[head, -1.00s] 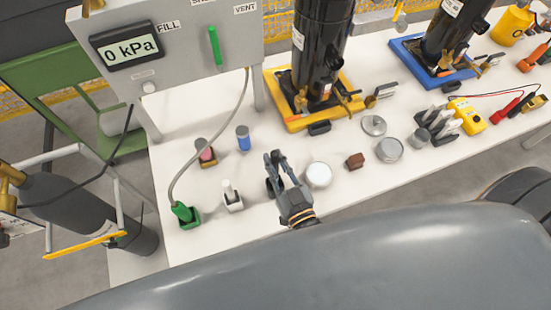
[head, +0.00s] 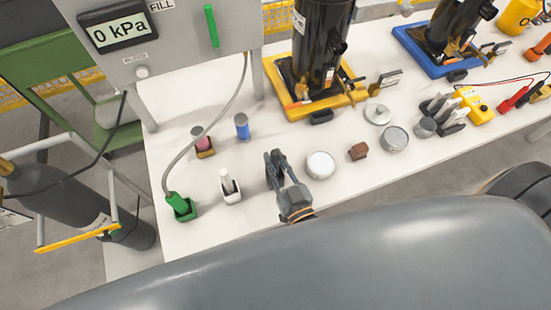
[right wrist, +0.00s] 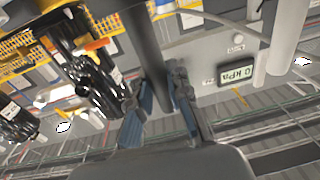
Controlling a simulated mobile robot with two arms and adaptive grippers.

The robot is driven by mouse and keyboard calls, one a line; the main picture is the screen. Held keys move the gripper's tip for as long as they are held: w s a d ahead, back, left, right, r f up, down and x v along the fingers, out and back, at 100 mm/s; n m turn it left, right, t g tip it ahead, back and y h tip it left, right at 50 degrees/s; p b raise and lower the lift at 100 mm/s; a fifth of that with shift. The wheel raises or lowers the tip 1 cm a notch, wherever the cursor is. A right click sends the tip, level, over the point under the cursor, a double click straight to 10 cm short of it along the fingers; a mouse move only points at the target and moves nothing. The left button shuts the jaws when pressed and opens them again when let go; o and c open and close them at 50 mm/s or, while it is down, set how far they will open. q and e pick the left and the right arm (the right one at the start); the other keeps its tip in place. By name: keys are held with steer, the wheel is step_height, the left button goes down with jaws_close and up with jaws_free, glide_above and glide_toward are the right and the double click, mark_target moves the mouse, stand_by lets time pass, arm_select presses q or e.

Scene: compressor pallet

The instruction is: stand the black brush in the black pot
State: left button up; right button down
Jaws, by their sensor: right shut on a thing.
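My right gripper (head: 274,160) is over the front of the white table, just right of the white pot. In the right wrist view its fingers (right wrist: 158,100) are closed around a long dark rod, which I take to be the black brush (right wrist: 148,45). In the head view I cannot separate the brush from the dark gripper. I cannot make out the black pot for certain. A dark shape low beside the fingers may be part of it or of the gripper. My left gripper is not in view.
A white pot (head: 232,197) holds a white brush (head: 225,178). A green pot (head: 184,212) holds a green-handled piece beside a grey hose. A round white lidded tin (head: 320,166) and a brown block (head: 358,151) stand to the right. A blue cylinder (head: 242,127) stands behind.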

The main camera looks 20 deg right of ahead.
steer(key=shift+f+b, duration=0.4)
steer(key=shift+f, duration=0.2)
stand_by(0.3)
steer(key=c, duration=1.2)
jaws_free()
steer(key=s, duration=0.8)
steer(key=s+d, duration=0.1)
steer(key=s, duration=0.3)
steer(key=shift+f, duration=0.3)
steer(key=shift+s, duration=0.1)
